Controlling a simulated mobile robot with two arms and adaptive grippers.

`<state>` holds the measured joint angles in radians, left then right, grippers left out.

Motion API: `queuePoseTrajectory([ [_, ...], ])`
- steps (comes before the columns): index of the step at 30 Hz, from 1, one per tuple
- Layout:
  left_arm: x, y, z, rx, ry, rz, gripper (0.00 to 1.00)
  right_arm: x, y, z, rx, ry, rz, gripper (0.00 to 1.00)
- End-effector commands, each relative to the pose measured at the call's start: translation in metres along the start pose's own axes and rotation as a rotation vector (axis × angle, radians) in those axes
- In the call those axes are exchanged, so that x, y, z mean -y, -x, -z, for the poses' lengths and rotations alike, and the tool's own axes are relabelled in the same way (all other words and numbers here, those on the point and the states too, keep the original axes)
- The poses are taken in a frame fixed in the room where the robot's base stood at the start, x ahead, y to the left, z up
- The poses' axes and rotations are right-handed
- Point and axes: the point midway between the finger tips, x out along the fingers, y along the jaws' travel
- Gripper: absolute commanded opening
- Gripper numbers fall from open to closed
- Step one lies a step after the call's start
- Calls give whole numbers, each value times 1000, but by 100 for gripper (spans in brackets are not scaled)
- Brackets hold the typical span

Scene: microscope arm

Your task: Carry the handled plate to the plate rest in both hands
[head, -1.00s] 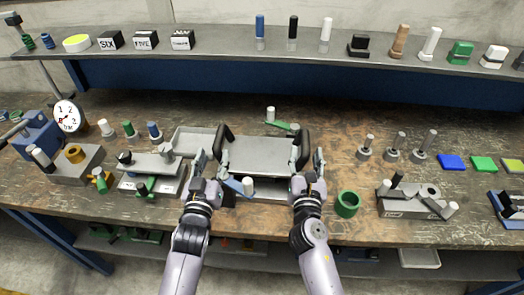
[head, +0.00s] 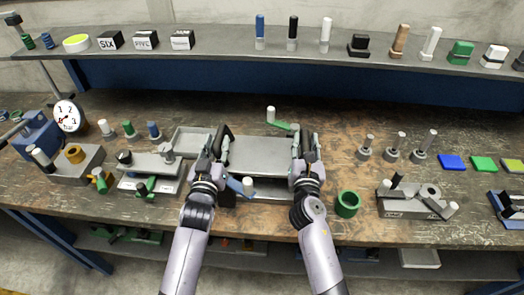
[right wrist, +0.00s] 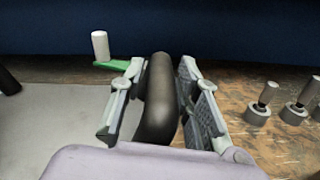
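The handled plate (head: 262,155) is a flat grey plate with a dark upright handle at each side, in the middle of the bench. My left gripper (head: 214,150) is at its left handle; the fingers partly hide that handle, and whether they press on it is unclear. My right gripper (head: 305,150) is at the right handle. In the right wrist view the black handle (right wrist: 157,100) stands between the right gripper's two fingers, which look open with narrow gaps. I cannot tell for certain which item is the plate rest.
A shallow grey tray (head: 190,139) is close on the left. A blue lever with a white knob (head: 248,186) is at the plate's front edge, a green lever (head: 280,125) behind it. A green ring (head: 347,203) stands right of my right arm.

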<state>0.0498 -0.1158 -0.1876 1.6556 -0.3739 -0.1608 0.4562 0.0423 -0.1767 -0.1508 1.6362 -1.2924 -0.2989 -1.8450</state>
Motion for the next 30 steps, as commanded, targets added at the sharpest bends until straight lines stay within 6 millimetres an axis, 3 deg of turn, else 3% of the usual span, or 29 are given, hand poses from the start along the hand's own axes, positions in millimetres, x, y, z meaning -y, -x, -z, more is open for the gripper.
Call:
queuePoseTrajectory([
  [12, 0, 0, 0, 0, 0, 0, 0, 0, 0, 0, 0, 0, 1, 0],
  [30, 1, 0, 0, 0, -2, 1, 0, 1, 0, 0, 0, 0, 2, 0],
])
